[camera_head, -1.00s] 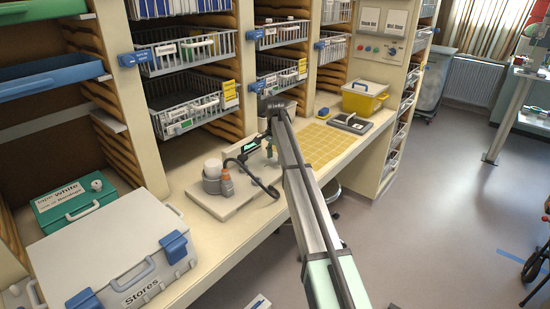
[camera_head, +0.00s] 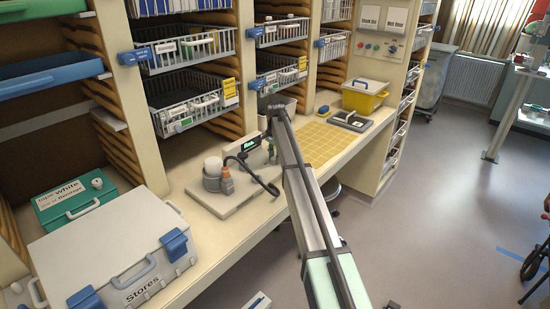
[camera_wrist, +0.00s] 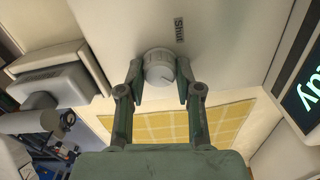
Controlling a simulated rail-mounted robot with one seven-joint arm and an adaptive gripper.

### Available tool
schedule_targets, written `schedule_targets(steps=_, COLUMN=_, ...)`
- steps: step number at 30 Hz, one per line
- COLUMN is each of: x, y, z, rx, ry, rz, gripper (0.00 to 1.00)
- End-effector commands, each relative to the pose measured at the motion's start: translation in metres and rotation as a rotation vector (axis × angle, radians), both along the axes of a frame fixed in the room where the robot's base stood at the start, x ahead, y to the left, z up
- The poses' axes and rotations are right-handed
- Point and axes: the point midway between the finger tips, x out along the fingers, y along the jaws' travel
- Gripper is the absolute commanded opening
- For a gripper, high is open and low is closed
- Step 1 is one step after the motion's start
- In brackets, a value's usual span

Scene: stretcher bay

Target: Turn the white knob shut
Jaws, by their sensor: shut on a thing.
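The white knob (camera_wrist: 159,66) sits on a pale panel in the upper middle of the wrist view. A small dark line shows on its near face. The printed word "Shut" (camera_wrist: 179,30) is on the panel above and to the right of it. My gripper (camera_wrist: 160,76) is shut on the knob, one dark green finger on each side. In the head view the knob and fingertips are hard to make out, mostly hidden by my arm, beside the unit with the green display (camera_head: 250,143).
The lit green display (camera_wrist: 304,86) stands close on the right in the wrist view. A yellow mat (camera_head: 325,140) and yellow box (camera_head: 364,96) lie further right.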

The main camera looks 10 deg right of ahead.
Motion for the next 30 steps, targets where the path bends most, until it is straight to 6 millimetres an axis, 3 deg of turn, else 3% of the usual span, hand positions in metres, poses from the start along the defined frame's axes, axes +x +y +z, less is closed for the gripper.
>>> schedule_targets(steps=11, x=-0.0002, y=0.0001, z=-0.0022, rx=-0.001, ry=0.003, rz=0.204, gripper=0.0)
schedule_targets(steps=30, x=0.0004, y=0.0014, z=-0.0025, rx=-0.001, ry=0.003, rz=0.805, gripper=0.0)
